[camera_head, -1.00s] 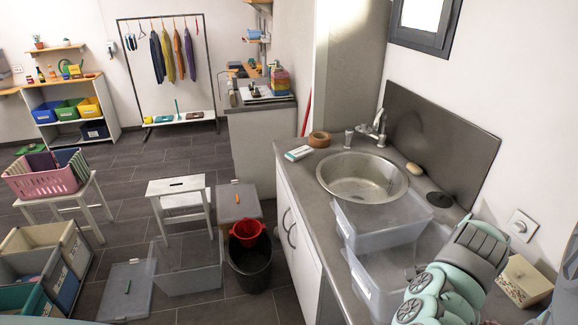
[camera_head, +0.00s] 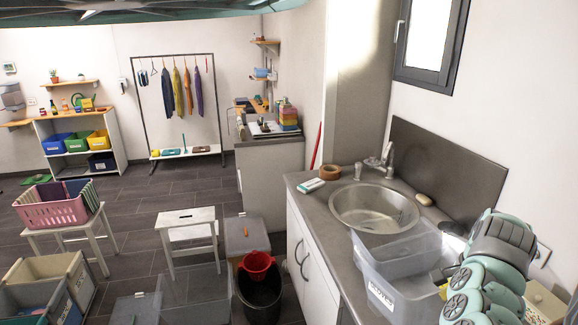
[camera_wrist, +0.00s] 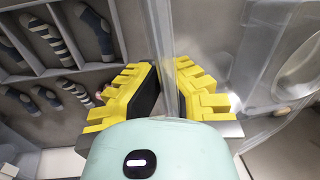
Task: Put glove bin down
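The glove bin (camera_head: 397,292) is a clear grey plastic bin with a white label on its front. In the head view it is at the right, over the counter before the sink. A second clear bin (camera_head: 408,246) shows right behind it; the two overlap, and I cannot tell if they touch. My gripper (camera_wrist: 168,100) has yellow toothed fingers. A clear bin wall (camera_wrist: 163,45) runs between them with hardly any gap, so it looks shut on that wall. In the head view my arm hides the glove bin's right side, and its underside cannot be judged.
The counter (camera_head: 322,205) carries a round steel sink (camera_head: 375,208), a tap (camera_head: 385,160), a brown tape roll (camera_head: 330,171) and a soap bar (camera_head: 424,199). A backsplash stands behind. Striped socks in grey compartments (camera_wrist: 55,45) show in the wrist view.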

